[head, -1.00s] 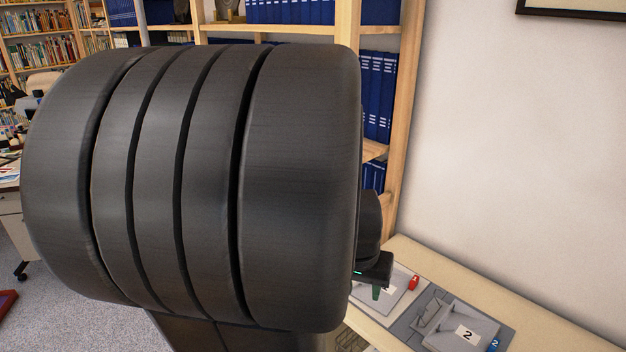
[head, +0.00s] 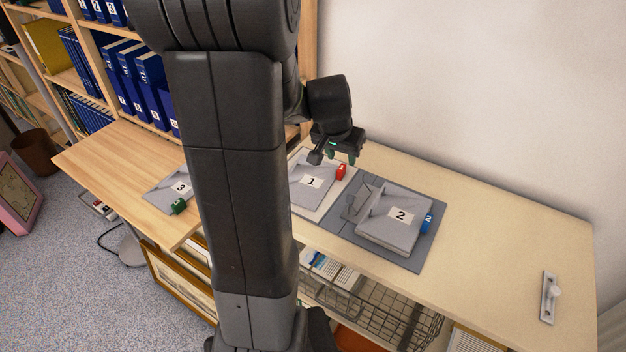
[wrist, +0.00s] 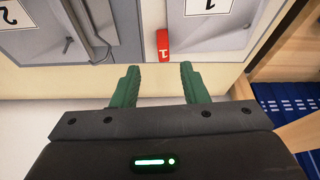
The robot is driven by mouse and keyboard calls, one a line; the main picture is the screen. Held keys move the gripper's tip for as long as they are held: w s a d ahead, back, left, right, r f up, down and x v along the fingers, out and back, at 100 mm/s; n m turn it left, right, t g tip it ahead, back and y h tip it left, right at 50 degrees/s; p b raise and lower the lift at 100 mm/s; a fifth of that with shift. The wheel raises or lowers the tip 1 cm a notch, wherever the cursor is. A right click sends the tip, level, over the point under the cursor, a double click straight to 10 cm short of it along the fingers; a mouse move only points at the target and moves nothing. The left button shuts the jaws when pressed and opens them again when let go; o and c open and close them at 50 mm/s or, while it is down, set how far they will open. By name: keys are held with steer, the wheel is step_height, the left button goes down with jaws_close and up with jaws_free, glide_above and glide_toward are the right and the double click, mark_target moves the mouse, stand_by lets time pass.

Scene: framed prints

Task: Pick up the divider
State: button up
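A thin grey upright piece (head: 362,196), which may be the divider, stands at the left side of the grey panel numbered 2 (head: 408,232). What is probably the same piece shows at the upper left of the wrist view (wrist: 88,28). My gripper (head: 343,156) is above the table, behind and above the red tag (head: 341,171). In the wrist view my gripper (wrist: 160,86) has its two green fingers apart with nothing between them. The red tag marked 1 (wrist: 163,46) lies just beyond the fingertips, beside the panel numbered 1 (wrist: 205,18).
A blue tag (head: 427,223) sits right of panel 2. Panel 3 (head: 168,190) with a green tag (head: 179,206) lies on the left table. A metal handle-like fitting (head: 549,297) lies at the right. A bookshelf (head: 85,60) stands behind left.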

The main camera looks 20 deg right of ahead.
mark_target(340, 169)
steer(key=shift+a+x, duration=0.25)
steer(key=shift+x, duration=1.25)
steer(key=shift+a+x, duration=0.2)
steer(key=shift+x, duration=1.3)
steer(key=shift+s+f, duration=0.1)
steer(key=shift+f, duration=0.1)
jaws_close()
